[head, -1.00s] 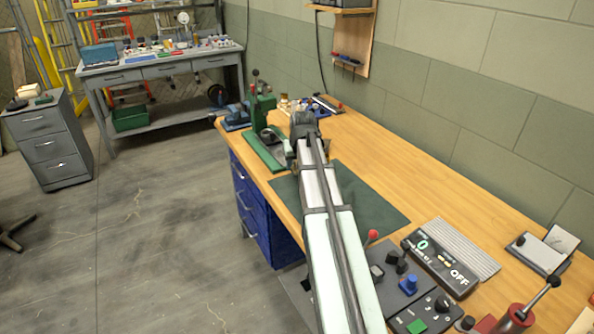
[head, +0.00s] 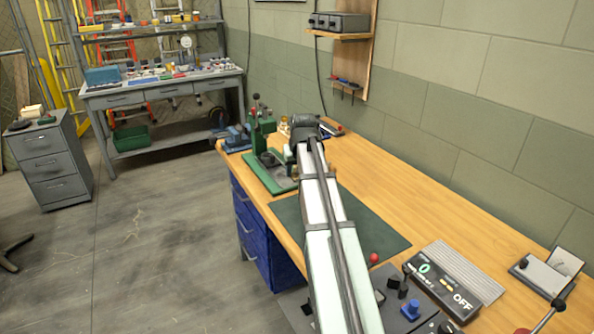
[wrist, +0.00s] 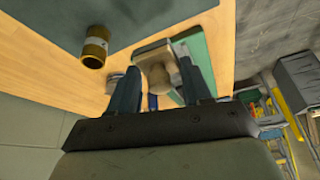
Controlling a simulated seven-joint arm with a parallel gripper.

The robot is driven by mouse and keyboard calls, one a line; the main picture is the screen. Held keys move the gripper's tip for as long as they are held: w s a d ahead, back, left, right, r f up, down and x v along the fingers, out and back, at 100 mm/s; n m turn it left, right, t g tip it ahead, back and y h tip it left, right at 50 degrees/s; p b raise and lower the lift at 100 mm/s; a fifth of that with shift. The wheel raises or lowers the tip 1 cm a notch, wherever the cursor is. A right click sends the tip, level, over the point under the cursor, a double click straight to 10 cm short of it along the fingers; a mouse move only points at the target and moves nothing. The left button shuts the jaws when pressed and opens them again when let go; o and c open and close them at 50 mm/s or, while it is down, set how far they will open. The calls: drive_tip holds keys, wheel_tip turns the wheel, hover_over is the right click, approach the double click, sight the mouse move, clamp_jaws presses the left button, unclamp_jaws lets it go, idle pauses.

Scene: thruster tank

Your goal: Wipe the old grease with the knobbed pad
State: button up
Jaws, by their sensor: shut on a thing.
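My gripper (wrist: 160,82) is in the wrist view with its two dark fingers on either side of a pale, rounded knob (wrist: 157,74). It is shut on this knob, which belongs to the knobbed pad (wrist: 150,50), a flat pale block beyond the fingertips. In the head view my arm reaches over the wooden bench, and its dark wrist end (head: 304,128) hides the fingers and the pad. A green-edged plate (head: 270,178) with a grey surface lies just left of the wrist. I cannot make out the old grease in either view.
A brass cylinder (wrist: 95,47) stands near the pad in the wrist view. A green press (head: 262,130) stands at the bench's far left. A dark green mat (head: 375,232) lies under my arm, with a control panel (head: 440,285) nearer.

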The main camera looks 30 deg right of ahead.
drive_tip(key=shift+c, duration=1)
drive_tip(key=shift+f, duration=0.15)
drive_tip(key=w+d+n+y, duration=0.2)
drive_tip(key=w+n, duration=0.5)
drive_tip(key=w, duration=1.1)
drive_tip(key=shift+w+y, duration=0.25)
drive_tip(key=shift+y, duration=0.05)
drive_tip(key=shift+s+a+n+y, duration=0.15)
drive_tip(key=shift+n+y, duration=0.15)
drive_tip(key=shift+n, duration=0.6)
